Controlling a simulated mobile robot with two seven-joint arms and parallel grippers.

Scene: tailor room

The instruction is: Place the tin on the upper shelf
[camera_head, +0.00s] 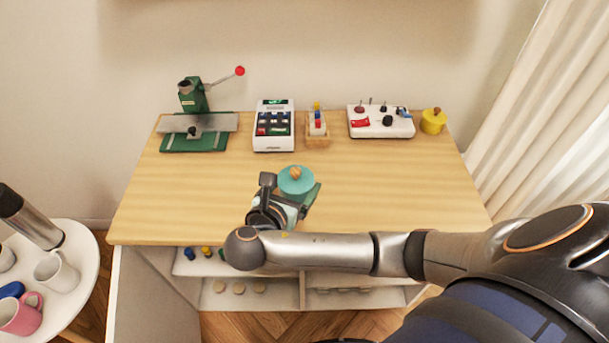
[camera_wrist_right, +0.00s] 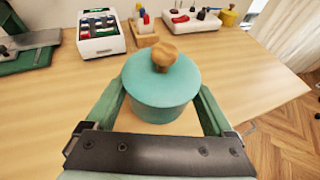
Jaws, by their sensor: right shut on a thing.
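A round teal tin (camera_head: 297,181) with a wooden knob on its lid is over the middle of the wooden table. It also shows upright in the right wrist view (camera_wrist_right: 160,88). My right gripper (camera_head: 290,188) is shut on the tin, with one green finger on each side of its body. I cannot tell whether the tin's base touches the tabletop. A pale shelf-like edge (camera_head: 285,12) runs along the wall at the top of the head view; its upper surface is out of view. My left gripper is not in view.
Along the back of the table (camera_head: 200,200) stand a green press (camera_head: 194,100), a white register (camera_head: 274,125), a wooden holder (camera_head: 317,140), a white tray (camera_head: 400,127) and a yellow pot (camera_head: 433,122). The tabletop around the tin is clear. Low compartments (camera_head: 240,295) lie beneath.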

